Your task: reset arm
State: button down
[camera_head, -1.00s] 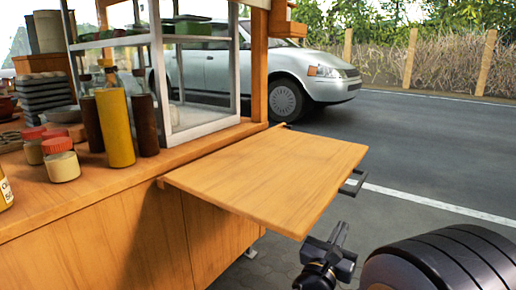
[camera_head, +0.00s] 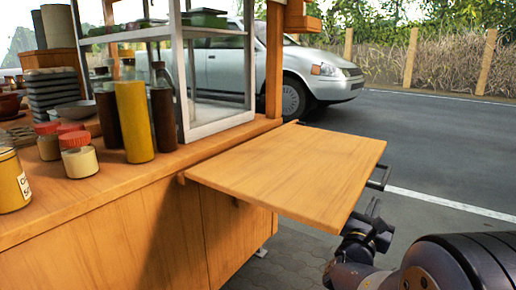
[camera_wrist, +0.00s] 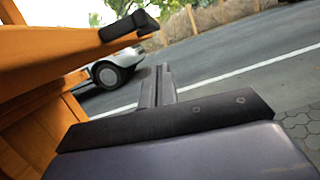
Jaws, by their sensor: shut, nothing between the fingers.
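My gripper (camera_head: 373,210) is at the lower right in the head view, just past the right front corner of the wooden fold-out shelf (camera_head: 290,172). It is shut and empty, and looks to be close to the shelf's edge without a visible hold on it. In the wrist view the shut fingers (camera_wrist: 158,84) point toward the road. The shelf's underside and a black handle (camera_wrist: 130,26) show at upper left there.
The wooden cart counter (camera_head: 110,195) carries bottles, red-lidded jars (camera_head: 78,155) and a glass case (camera_head: 215,80). A black handle (camera_head: 380,177) sticks out from the shelf's right edge. A silver car (camera_head: 310,75) stands on the road behind. The road at right is clear.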

jog(key=s+a+f+p, duration=0.4)
jog(key=s+a+f, duration=0.1)
jog(key=s, duration=0.4)
jog(key=shift+a+f+m+g+h, duration=0.3)
jog(key=shift+f+m+g, duration=0.1)
